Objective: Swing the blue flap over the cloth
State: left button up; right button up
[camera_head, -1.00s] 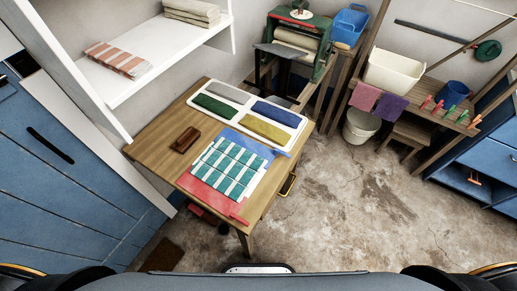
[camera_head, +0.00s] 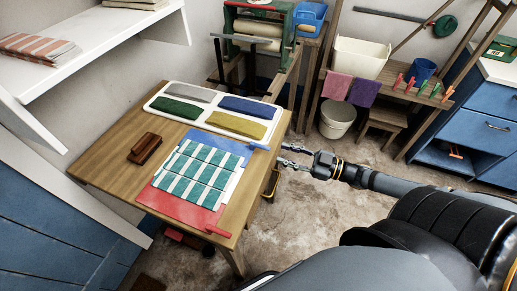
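The teal and white patterned cloth (camera_head: 195,174) lies flat on the wooden table, across a folding board. The blue flap (camera_head: 212,138) lies flat at the board's far side, partly under the cloth, with a small blue tab (camera_head: 260,146) at its right end. The red flap (camera_head: 175,207) lies at the near side, with a red tab (camera_head: 217,231). My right gripper (camera_head: 283,154) reaches in from the right, just past the table's right edge. Its fingers are apart and empty, pointing at the blue tab with a small gap. My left gripper is out of view.
A white tray (camera_head: 196,124) with grey, green, blue and yellow folded cloths stands behind the board. A brown brush or block (camera_head: 145,149) lies left of it. The table (camera_head: 105,172) is bare at the left. A green-framed mangle (camera_head: 262,30) stands behind.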

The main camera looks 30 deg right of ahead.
aim_at(262, 147)
jog(key=b+x, duration=0.4)
jog(key=f+b+x, duration=0.1)
jog(key=b+x, duration=0.1)
jog(key=x, duration=0.1)
jog(key=shift+w, duration=0.1)
jog(key=shift+w+a+r+b, duration=0.15)
jog(key=shift+w+a+b, duration=0.1)
jog(key=shift+b, duration=0.25)
jog(key=shift+w+a+r+b, duration=0.2)
jog(key=shift+w+a+b, duration=0.05)
jog(key=shift+w+b, duration=0.15)
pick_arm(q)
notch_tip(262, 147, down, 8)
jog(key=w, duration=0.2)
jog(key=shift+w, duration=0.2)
pick_arm(e)
jog(key=shift+r, duration=0.15)
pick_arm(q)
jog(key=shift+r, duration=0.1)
pick_arm(e)
grip_shut()
